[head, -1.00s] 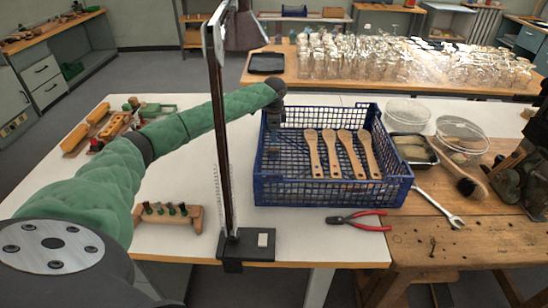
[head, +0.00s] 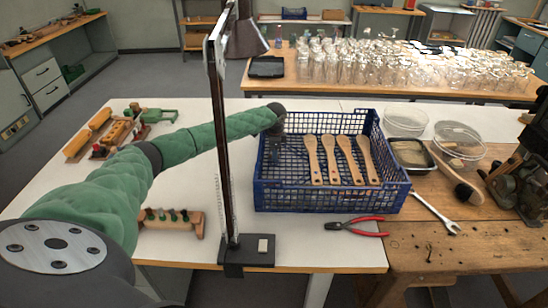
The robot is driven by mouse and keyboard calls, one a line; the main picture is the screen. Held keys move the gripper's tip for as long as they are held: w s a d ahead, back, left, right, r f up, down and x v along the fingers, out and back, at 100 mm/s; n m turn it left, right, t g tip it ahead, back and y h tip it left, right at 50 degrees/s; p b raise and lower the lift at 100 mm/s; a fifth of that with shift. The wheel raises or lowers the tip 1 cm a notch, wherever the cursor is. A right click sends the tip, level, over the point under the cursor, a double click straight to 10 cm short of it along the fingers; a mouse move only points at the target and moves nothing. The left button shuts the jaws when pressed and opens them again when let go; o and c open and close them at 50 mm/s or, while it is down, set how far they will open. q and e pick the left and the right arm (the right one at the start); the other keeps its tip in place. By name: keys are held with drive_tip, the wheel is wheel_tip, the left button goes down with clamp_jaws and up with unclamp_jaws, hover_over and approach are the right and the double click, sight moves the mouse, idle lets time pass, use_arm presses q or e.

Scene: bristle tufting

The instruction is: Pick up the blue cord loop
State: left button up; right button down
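I cannot make out a blue cord loop in the head view. A blue mesh crate (head: 330,201) stands on the white table, with several wooden brushes or spoons (head: 332,160) lying side by side in it. My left arm reaches in from the left behind a dark upright post. My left gripper (head: 275,152) points down at the crate's back left corner, low inside or behind its rim. Its fingers are small, dark and mixed with the mesh, so I cannot tell whether they are open or hold anything. My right gripper is not in view.
The dark post stands on a black base (head: 246,250) in front of the crate. Red-handled pliers (head: 357,226) and a wrench (head: 437,213) lie nearby. A wooden block with green-topped tools (head: 170,220) sits at left.

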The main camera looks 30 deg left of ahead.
use_arm(q)
drive_tip(key=shift+f, duration=0.25)
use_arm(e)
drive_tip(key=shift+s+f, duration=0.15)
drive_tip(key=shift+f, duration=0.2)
use_arm(q)
clamp_jaws()
